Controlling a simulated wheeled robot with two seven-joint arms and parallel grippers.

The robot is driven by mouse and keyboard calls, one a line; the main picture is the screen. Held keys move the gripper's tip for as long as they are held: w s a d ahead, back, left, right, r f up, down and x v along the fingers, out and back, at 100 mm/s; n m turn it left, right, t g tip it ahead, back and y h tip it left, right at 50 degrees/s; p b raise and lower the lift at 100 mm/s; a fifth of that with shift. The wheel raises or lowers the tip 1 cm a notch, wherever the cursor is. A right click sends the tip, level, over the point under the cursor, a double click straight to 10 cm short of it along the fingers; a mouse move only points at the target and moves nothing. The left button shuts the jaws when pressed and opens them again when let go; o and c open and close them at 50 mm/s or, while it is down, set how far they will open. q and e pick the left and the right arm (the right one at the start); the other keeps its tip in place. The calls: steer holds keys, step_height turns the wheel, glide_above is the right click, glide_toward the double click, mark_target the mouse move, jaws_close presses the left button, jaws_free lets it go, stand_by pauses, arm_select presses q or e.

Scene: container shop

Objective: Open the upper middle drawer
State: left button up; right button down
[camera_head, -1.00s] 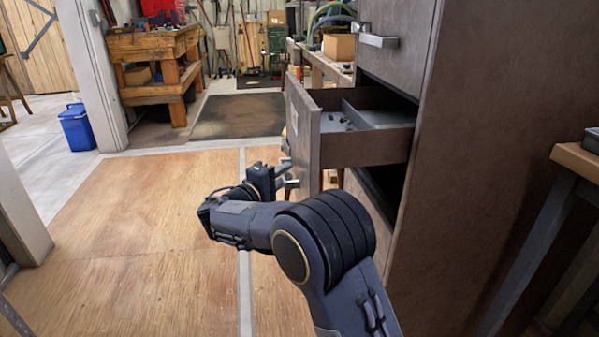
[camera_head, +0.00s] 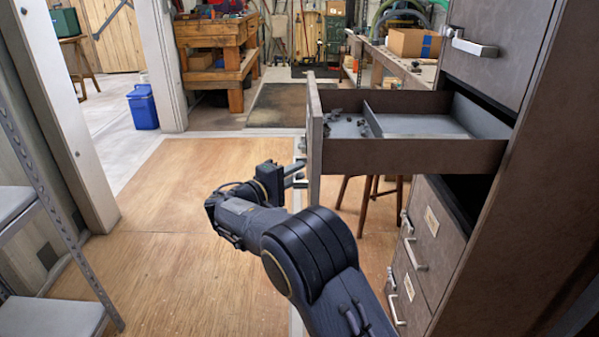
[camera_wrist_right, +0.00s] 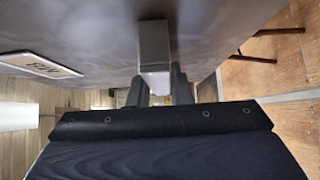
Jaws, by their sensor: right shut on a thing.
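The upper middle drawer (camera_head: 410,154) of the brown cabinet (camera_head: 490,62) is pulled far out, with its grey inside and several small dark pieces visible. Its front panel (camera_head: 314,140) is seen nearly edge-on. My right gripper (camera_head: 298,176) is at the outer side of that front, shut on the drawer handle. In the right wrist view the metal handle (camera_wrist_right: 154,55) stands out from the drawer front, between my right fingers (camera_wrist_right: 152,92). A label (camera_wrist_right: 40,62) shows on the front. My left gripper is not in view.
A closed drawer with a handle (camera_head: 474,47) is above, and closed drawers (camera_head: 430,240) are below. A wooden stool (camera_head: 370,195) stands behind the open drawer. A metal shelf (camera_head: 40,220) is at the left. The wooden floor (camera_head: 160,220) is clear.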

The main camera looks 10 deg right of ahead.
steer(key=c, duration=1.3)
jaws_free()
steer(key=p+v, duration=0.2)
steer(key=v, duration=0.6)
steer(key=shift+w, duration=0.1)
steer(key=shift+f, duration=0.1)
